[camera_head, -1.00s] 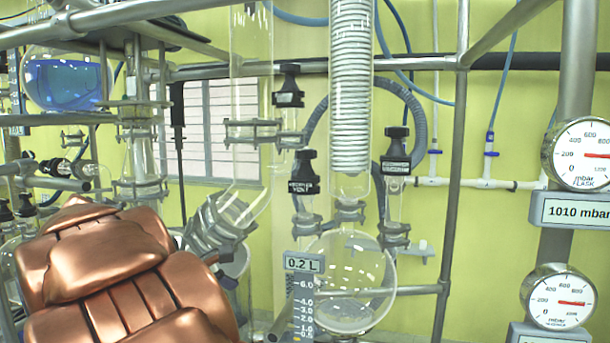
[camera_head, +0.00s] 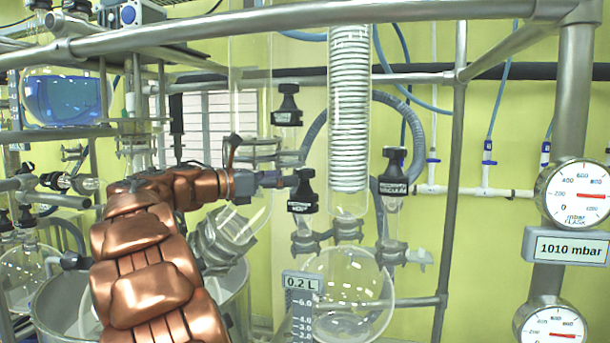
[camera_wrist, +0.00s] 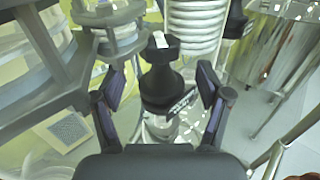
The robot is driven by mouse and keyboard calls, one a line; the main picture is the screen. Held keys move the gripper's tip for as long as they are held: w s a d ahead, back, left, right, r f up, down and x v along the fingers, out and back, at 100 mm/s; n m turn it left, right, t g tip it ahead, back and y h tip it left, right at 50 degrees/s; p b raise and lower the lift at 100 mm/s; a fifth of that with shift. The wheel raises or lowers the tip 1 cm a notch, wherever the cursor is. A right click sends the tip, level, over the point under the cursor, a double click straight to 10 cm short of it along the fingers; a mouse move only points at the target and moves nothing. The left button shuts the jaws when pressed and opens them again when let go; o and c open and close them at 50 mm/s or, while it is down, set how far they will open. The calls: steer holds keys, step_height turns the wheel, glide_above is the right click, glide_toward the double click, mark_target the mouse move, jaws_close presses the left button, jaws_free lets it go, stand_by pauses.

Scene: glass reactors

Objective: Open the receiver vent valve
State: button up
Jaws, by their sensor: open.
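The receiver vent valve (camera_head: 303,190) is a black upright knob with a small label, on a glass neck left of the round receiver flask (camera_head: 350,290). In the wrist view the same black knob (camera_wrist: 161,82) stands between the two finger pads, with its label at lower right. My gripper (camera_head: 287,180) comes from the left with its tip close beside the valve. In the wrist view my gripper (camera_wrist: 160,80) is open, with a visible gap between each pad and the knob. The lower neck of the valve is partly hidden there.
A second black valve (camera_head: 393,170) stands to the right, and another (camera_head: 287,105) above. The coiled condenser (camera_head: 349,110) rises just behind and right. A metal rail (camera_head: 330,14) crosses above my arm. Pressure gauges (camera_head: 575,193) are at far right.

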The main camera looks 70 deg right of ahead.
mark_target(305, 176)
steer(key=p+x, duration=0.1)
steer(key=x, duration=0.5)
steer(key=shift+d+p, duration=0.1)
steer(key=shift+p, duration=0.2)
steer(key=shift+c, duration=0.2)
steer(key=c, duration=1.1)
steer(key=shift+c, duration=0.2)
steer(key=shift+s, duration=0.1)
